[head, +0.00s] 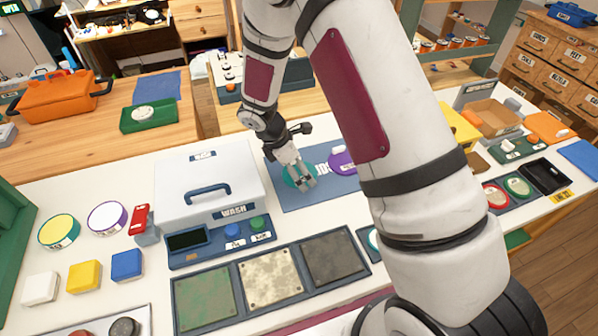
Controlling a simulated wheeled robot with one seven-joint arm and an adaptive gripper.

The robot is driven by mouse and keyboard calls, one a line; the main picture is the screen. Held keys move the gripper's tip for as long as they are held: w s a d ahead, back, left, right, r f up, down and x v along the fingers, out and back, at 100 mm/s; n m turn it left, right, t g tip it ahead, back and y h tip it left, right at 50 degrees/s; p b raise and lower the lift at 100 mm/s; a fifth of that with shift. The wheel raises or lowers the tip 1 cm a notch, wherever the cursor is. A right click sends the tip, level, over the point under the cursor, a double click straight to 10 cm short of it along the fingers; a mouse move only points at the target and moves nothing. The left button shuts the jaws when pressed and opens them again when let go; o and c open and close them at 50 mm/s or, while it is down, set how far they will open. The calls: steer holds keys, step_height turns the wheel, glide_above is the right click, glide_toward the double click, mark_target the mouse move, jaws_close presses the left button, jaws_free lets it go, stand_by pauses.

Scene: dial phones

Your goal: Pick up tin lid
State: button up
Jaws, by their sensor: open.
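My gripper (303,183) is open and points down over the blue mat (290,199) right of the white wash box. A teal-green round disc (288,177) lies on the mat under and beside the fingers; they partly cover it. I cannot tell whether they touch it. A purple disc (341,163) with a small white piece on it lies further right on the mat, partly behind my arm. Either could be the tin lid; the picture does not settle which.
The white wash box (207,178) with a blue handle stands close left of my gripper. Three textured panels (272,278) lie in front. Yellow, white and blue blocks (84,276) sit at the left. Red and green round pieces (518,187) lie in a tray at the right.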

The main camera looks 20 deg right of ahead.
steer(key=shift+c, duration=0.6)
steer(key=c, duration=1.1)
